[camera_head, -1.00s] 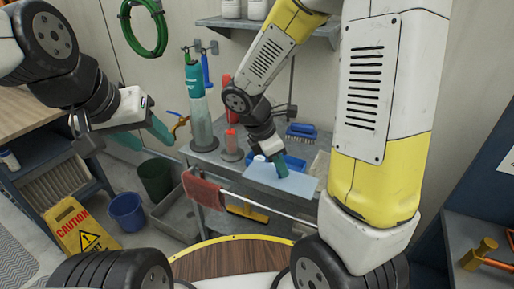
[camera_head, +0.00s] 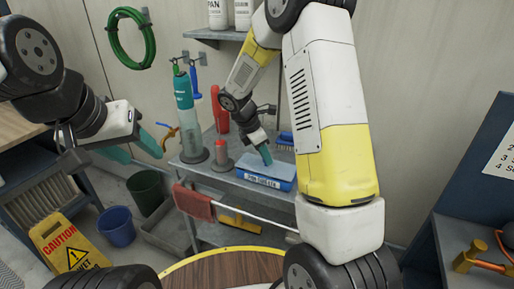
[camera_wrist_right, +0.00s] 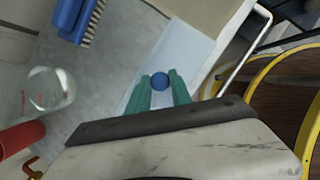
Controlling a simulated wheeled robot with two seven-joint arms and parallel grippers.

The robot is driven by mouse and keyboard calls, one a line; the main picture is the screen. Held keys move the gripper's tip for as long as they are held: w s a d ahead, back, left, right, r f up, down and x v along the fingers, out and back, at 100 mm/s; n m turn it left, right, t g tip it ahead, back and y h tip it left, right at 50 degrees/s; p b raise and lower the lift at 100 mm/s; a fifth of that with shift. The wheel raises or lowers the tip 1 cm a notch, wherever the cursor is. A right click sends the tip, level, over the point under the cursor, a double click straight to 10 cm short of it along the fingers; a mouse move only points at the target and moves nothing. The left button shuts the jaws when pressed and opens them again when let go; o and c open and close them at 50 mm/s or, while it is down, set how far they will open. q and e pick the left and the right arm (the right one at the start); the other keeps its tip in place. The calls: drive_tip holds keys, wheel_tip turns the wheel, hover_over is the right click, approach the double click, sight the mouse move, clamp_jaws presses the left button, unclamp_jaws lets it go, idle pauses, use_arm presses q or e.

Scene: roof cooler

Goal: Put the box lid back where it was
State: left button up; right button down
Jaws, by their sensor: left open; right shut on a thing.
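The blue box (camera_head: 268,185) stands on the grey cart, its labelled front facing me. The pale blue lid (camera_head: 262,168) lies over the top of the box; I cannot tell whether it is fully seated. It also shows in the right wrist view (camera_wrist_right: 186,48). My right gripper (camera_head: 266,156) is above the lid. In the right wrist view its green fingers (camera_wrist_right: 160,90) are shut around the lid's round blue knob (camera_wrist_right: 160,81). My left gripper (camera_head: 138,148) is open and empty, left of the cart.
A blue brush (camera_head: 285,139) lies behind the box. A green-topped bottle (camera_head: 184,92), a clear cylinder and red-topped items stand on the cart's left. A red cloth (camera_head: 194,202) hangs on the front rail. A caution sign (camera_head: 66,243) and buckets stand on the floor.

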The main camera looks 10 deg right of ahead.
drive_tip(key=shift+f, duration=0.3)
drive_tip(key=shift+f, duration=0.2)
drive_tip(key=c, duration=1.2)
unclamp_jaws()
drive_tip(key=shift+o, duration=0.2)
